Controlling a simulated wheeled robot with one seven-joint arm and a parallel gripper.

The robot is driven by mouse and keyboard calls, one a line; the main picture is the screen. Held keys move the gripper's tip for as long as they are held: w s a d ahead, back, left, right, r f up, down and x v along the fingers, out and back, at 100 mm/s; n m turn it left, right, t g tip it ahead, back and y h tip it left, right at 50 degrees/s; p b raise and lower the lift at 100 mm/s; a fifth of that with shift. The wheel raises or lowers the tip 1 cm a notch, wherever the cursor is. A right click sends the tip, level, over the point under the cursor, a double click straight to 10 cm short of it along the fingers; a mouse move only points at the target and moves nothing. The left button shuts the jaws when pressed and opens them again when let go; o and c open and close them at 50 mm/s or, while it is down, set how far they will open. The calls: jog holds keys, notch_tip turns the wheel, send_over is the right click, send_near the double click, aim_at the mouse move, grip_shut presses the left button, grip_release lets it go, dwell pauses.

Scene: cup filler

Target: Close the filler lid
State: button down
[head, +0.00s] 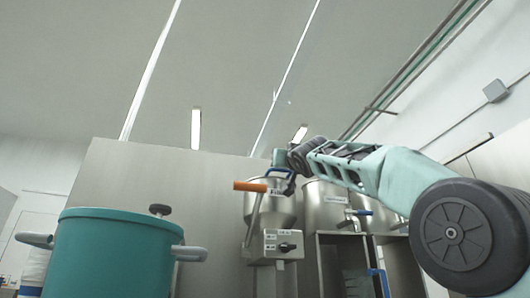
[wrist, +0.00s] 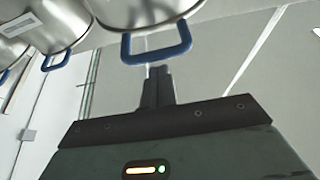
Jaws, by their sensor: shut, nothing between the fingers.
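The filler (head: 270,208) is a steel hopper with a grey control box (head: 277,244) below it, near the middle of the head view. An orange-handled lever (head: 250,187) stands at its left side. A blue loop handle (head: 278,172) shows at its top, partly behind my gripper (head: 289,185). In the wrist view my gripper (wrist: 158,74) is shut and empty. Its fingertips are just below a blue handle (wrist: 157,55) on a round steel vessel (wrist: 140,12); whether they touch is unclear. I cannot clearly make out the lid or its angle.
A large teal pot (head: 112,255) with grey side handles stands at the front left. More steel vessels (head: 327,207) and an open steel frame (head: 345,262) stand right of the filler. A plain steel panel (head: 160,180) is behind.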

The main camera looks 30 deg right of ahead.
jog(key=shift+f+b, duration=0.85)
jog(key=shift+b, duration=0.1)
jog(key=shift+f, duration=0.15)
notch_tip(320, 180, up, 4)
jog(key=p, duration=0.4)
jog(key=b+v, duration=0.7)
jog(key=v, duration=0.4)
